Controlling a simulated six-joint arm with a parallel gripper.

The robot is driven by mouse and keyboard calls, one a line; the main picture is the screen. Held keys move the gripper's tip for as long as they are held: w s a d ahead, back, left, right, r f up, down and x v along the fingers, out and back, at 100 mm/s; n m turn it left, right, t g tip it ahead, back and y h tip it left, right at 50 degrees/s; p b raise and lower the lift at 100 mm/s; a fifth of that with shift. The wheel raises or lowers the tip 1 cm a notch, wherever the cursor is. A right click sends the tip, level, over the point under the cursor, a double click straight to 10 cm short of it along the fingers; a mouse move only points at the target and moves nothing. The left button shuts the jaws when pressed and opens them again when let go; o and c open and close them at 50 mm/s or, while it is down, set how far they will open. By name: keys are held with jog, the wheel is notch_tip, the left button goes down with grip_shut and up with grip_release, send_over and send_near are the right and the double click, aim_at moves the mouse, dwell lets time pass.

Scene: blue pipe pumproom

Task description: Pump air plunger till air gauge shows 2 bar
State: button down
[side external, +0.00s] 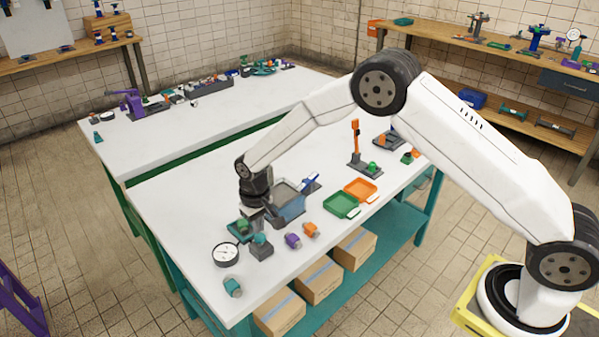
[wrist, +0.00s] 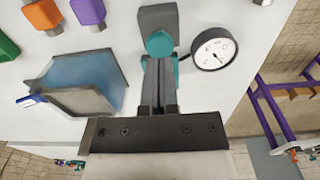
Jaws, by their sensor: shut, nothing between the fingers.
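The round white air gauge (side external: 226,254) with a black rim lies at the table's front left. In the wrist view the gauge (wrist: 214,53) is to the right of the pump, with a dark needle; its reading is too small to tell. A grey block with a round teal top (side external: 260,240), apparently the air plunger, stands beside the gauge. In the wrist view the teal top (wrist: 160,43) is just beyond my fingertips. My gripper (side external: 252,212) is shut and empty, close to the plunger; in the wrist view its fingers (wrist: 160,68) are together. Whether they touch it, I cannot tell.
A blue-grey water tank (side external: 290,207) stands right of my gripper. Purple (side external: 293,241) and orange (side external: 310,230) fittings lie in front. Green (side external: 341,205) and orange (side external: 360,189) trays sit farther right. A teal fitting (side external: 233,288) is near the front corner.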

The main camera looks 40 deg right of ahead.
jog(key=shift+f, duration=1.2)
dwell(6.8)
